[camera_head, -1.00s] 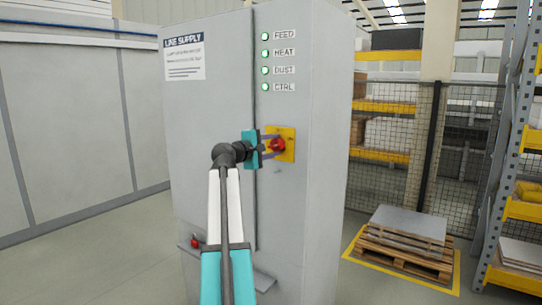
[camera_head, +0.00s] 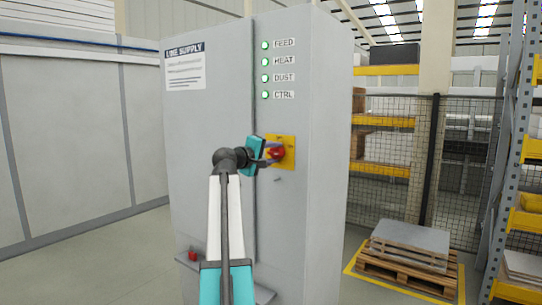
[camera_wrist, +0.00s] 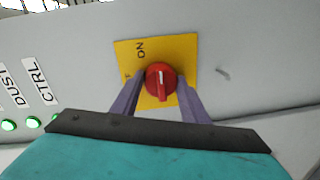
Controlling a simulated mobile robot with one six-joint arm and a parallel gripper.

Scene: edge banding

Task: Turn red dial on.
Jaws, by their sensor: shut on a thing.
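The red dial (camera_head: 276,152) sits on a yellow plate (camera_head: 288,142) on the front of a grey cabinet. In the wrist view the red dial (camera_wrist: 160,79) shows a pale mark on its grip, and the yellow plate (camera_wrist: 184,50) bears the word ON, which appears turned in this view. My gripper (camera_head: 268,153) is at the dial, and in the wrist view its two purple fingers (camera_wrist: 160,92) lie on either side of it, shut on it. The finger contact is partly hidden by the dial.
The grey cabinet (camera_head: 215,130) has lit green lamps (camera_head: 265,61) labelled FEED, HEAT, DUST and CTRL above the plate. A small red object (camera_head: 193,255) is low on the cabinet. A pallet (camera_head: 408,270) and mesh fence (camera_head: 395,170) stand to the right.

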